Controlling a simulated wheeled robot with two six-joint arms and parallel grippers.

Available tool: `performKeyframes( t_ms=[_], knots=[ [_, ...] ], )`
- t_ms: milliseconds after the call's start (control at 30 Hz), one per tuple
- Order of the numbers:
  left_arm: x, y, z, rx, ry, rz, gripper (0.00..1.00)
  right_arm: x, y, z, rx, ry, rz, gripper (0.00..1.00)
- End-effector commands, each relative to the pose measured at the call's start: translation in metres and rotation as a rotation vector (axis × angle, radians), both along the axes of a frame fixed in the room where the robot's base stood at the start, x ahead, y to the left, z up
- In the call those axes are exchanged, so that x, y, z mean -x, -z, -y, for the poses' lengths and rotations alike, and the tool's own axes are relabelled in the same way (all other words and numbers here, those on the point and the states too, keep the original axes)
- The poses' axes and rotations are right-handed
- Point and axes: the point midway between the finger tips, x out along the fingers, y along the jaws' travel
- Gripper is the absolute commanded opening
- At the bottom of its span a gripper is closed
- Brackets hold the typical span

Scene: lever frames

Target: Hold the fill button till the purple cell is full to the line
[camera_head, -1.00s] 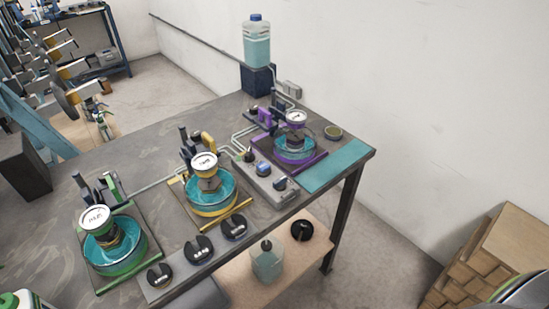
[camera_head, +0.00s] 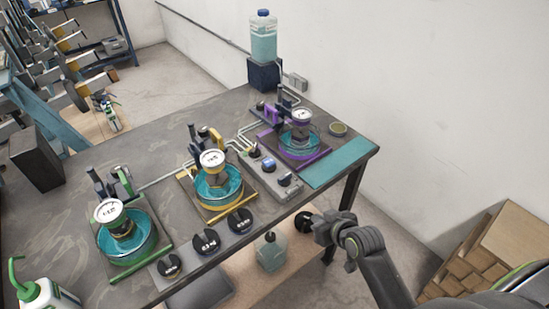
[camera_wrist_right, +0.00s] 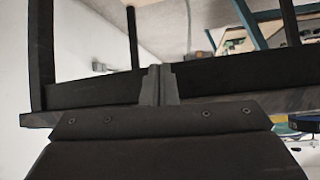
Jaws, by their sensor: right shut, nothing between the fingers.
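The purple cell (camera_head: 291,158) stands at the right end of the bench, a clear bowl of teal liquid on a purple-edged base with a dial gauge above it. A grey control box (camera_head: 270,176) sits just left of it, with a blue button (camera_head: 268,164) and dark knobs on top; which one is the fill button I cannot tell. My right gripper (camera_head: 318,226) is shut and empty, low beside the bench's front edge, apart from the box. It also shows shut in the right wrist view (camera_wrist_right: 157,84). The left gripper is out of view.
A yellow cell (camera_head: 213,190) and a green cell (camera_head: 126,236) stand further left. Several black weights (camera_head: 204,242) lie along the front edge. A bottle on a dark block (camera_head: 264,74) stands at the back. A teal mat (camera_head: 340,165) covers the right end.

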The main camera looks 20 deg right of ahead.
Motion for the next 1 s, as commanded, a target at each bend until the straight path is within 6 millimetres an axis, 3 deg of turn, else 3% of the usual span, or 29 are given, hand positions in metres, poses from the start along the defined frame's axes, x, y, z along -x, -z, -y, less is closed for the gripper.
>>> performKeyframes(
  t_ms=[33, 133, 200, 300, 400, 567, 1000],
  knots=[
    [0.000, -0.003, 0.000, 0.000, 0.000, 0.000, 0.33, -0.003, -0.025, -0.005, -0.002, -0.020, 0.036, 0.00],
    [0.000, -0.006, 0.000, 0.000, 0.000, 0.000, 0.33, -0.005, -0.063, -0.015, -0.005, -0.057, 0.089, 0.00],
    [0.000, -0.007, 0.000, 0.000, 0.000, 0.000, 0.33, -0.024, -0.106, -0.026, -0.023, -0.103, 0.198, 0.00],
    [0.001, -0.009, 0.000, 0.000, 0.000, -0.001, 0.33, -0.035, -0.149, -0.039, -0.043, -0.152, 0.306, 0.00],
    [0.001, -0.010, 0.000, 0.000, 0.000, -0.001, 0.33, -0.040, -0.178, -0.047, -0.055, -0.185, 0.376, 0.00],
    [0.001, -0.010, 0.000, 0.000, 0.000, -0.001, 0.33, -0.042, -0.195, -0.053, -0.063, -0.207, 0.420, 0.00],
    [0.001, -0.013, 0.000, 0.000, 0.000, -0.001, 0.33, -0.049, -0.194, -0.055, -0.066, -0.205, 0.420, 0.00]
  ],
)
